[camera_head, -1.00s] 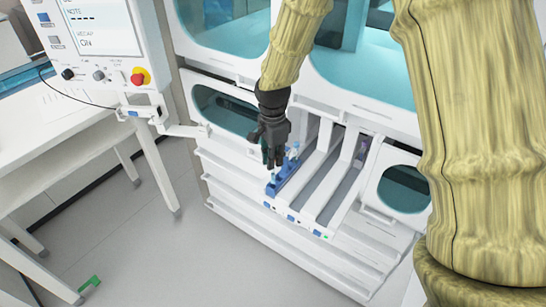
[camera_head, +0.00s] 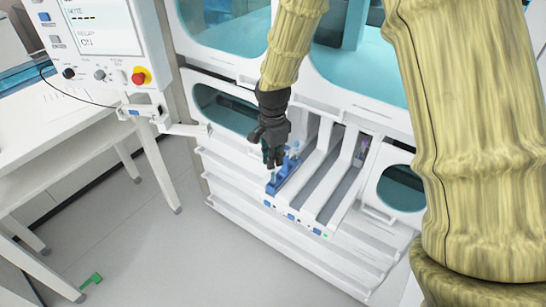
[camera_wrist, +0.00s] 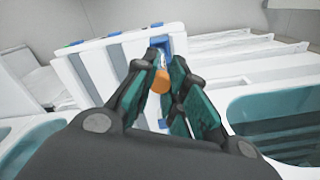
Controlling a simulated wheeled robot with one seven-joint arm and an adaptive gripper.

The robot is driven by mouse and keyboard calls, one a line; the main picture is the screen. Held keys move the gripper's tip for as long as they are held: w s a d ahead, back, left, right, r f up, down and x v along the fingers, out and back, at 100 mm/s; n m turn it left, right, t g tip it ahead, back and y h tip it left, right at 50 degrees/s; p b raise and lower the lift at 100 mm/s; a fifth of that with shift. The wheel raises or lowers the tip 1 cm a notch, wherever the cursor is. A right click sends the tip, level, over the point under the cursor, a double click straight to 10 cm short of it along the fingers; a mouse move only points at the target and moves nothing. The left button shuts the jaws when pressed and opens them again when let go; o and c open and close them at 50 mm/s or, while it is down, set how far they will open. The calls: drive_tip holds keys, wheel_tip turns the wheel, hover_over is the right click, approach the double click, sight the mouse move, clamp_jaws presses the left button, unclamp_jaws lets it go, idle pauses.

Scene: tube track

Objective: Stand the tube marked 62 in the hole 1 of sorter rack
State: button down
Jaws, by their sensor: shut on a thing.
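My gripper (camera_head: 270,158) points down over a narrow blue rack (camera_head: 283,183) in the leftmost lane of the white machine. In the wrist view, my gripper (camera_wrist: 167,80) is shut on a tube with an orange cap (camera_wrist: 161,82). The cap sits between the fingertips; the tube's body and number are hidden, so I cannot tell whether it is marked 62. The rack also shows beyond the fingertips in the wrist view (camera_wrist: 179,44). A pale blue-topped tube (camera_head: 295,148) stands at the rack's far part. Hole numbers are too small to read.
White lane walls (camera_head: 314,165) stand right of the rack, and a purple item (camera_head: 361,151) sits in the far right lane. A control panel (camera_head: 105,40) with a red knob hangs at the left. A white table (camera_head: 60,150) stands at the far left.

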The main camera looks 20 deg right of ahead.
drive_tip(key=shift+f, duration=1.45)
idle(0.9)
drive_tip(key=c, duration=1.4)
unclamp_jaws()
drive_tip(key=shift+o, duration=0.2)
wheel_tip(320, 180, up, 12)
